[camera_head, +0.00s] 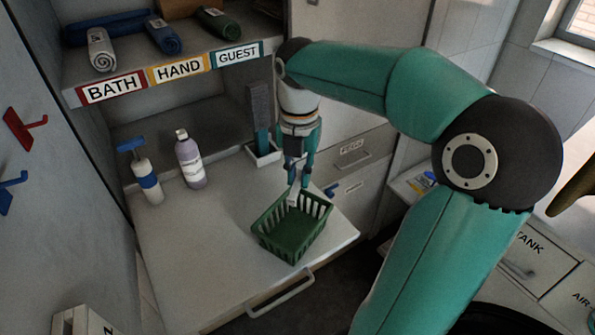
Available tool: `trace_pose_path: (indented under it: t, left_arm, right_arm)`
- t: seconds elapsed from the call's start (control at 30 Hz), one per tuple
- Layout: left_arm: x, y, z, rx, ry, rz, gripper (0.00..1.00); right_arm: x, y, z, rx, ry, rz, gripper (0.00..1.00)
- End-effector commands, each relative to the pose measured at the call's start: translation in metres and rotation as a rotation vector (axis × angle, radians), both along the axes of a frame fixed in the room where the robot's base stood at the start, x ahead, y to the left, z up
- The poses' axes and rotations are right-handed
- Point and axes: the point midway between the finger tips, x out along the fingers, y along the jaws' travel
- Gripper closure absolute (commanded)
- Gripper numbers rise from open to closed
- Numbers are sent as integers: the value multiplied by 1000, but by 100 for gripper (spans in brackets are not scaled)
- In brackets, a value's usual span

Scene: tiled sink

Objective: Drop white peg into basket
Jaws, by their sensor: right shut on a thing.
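A green slatted basket (287,246) stands on the white counter near its front edge. My right gripper (297,190) points down over the basket's back part. It is shut on a small white peg (293,199), which shows just below the fingertips at the height of the basket's back rim. I cannot tell how far the peg reaches into the basket. My left gripper is out of view.
A white pump bottle (147,183) and a lilac bottle (190,160) stand at the counter's left. A white holder (262,154) with a dark upright item is behind the basket. A shelf above holds rolled towels (101,49). The counter left of the basket is clear.

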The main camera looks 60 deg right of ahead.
Motion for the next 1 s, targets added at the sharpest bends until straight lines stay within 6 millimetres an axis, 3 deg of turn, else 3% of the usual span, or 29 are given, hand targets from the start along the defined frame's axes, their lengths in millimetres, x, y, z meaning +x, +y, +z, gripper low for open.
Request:
trace_pose_path:
  t: [0.1, 0.43, 0.47, 0.63, 1.0]
  left_arm:
    - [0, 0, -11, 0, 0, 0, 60]
    - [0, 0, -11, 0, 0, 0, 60]
    - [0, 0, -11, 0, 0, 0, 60]
    - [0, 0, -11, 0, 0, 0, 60]
    - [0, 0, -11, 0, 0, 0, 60]
  right_arm:
    - [0, 0, -12, 0, 0, 0, 97]
    - [0, 0, -13, 0, 1, 1, 97]
    - [0, 0, -13, 0, 1, 1, 81]
    - [0, 0, -13, 0, 1, 1, 55]
    - [0, 0, -9, -1, 0, 1, 55]
